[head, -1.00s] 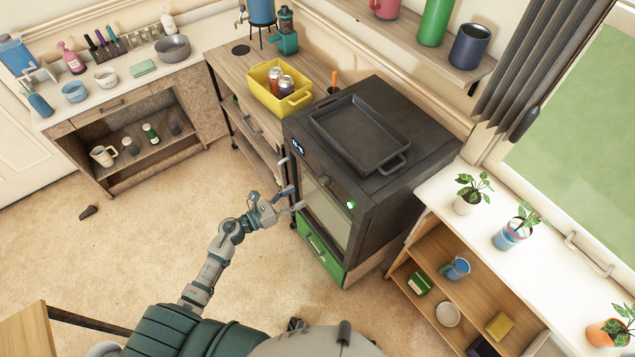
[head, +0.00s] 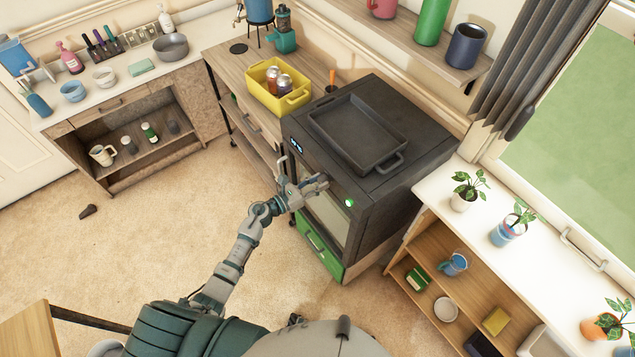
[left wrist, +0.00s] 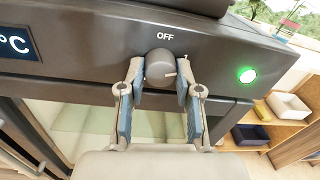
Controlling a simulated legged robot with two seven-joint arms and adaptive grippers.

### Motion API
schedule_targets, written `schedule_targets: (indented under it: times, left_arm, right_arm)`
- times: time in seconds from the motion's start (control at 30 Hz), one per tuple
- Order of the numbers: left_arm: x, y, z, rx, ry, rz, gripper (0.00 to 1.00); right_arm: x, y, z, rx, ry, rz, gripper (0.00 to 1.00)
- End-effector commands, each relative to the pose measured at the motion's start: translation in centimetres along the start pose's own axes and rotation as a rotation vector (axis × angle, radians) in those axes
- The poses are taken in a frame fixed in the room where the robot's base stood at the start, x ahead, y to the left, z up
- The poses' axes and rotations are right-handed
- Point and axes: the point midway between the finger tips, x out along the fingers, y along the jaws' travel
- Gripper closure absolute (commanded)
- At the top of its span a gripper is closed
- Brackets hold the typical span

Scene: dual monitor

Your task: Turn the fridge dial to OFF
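The fridge (head: 400,200) is a dark box with a glass door, and it also shows in the left wrist view (left wrist: 80,80). In that view its round grey dial (left wrist: 158,66) sits on the front panel below the white OFF label (left wrist: 165,36). A pale mark shows at the dial's lower right, not under OFF. My left gripper (left wrist: 160,72) is open, with one fingertip on each side of the dial; contact is not clear. In the head view my left gripper (head: 318,184) is at the fridge front and hides the dial. My right gripper is not in view.
A lit green light (left wrist: 247,75) is right of the dial, and a °C display (left wrist: 15,43) is at left. A black tray (head: 358,132) lies on the fridge. A green drawer (head: 318,250) is below the door. Shelves (head: 462,275) stand at right.

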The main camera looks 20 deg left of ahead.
Motion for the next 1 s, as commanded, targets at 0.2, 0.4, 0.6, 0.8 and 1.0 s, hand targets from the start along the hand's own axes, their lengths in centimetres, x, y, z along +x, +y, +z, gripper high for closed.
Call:
schedule_targets:
  times: [0.2,0.4,0.6,0.8,1.0]
  left_arm:
    - [-0.02,0.15,0.02,0.0,0.0,0.004,1.0]
    - [-0.04,0.18,0.03,-0.03,-0.001,0.005,1.0]
    - [-0.04,0.19,0.07,-0.131,-0.007,0.004,1.0]
    - [-0.06,0.23,0.08,-0.296,-0.014,0.004,1.0]
    - [-0.04,0.25,0.1,-0.486,-0.024,0.004,1.0]
  right_arm:
    - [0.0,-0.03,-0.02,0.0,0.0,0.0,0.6]
    - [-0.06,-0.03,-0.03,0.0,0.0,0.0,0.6]
    - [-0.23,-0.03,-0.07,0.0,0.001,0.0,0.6]
    - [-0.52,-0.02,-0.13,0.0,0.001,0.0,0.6]
    - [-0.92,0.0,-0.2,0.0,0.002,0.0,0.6]
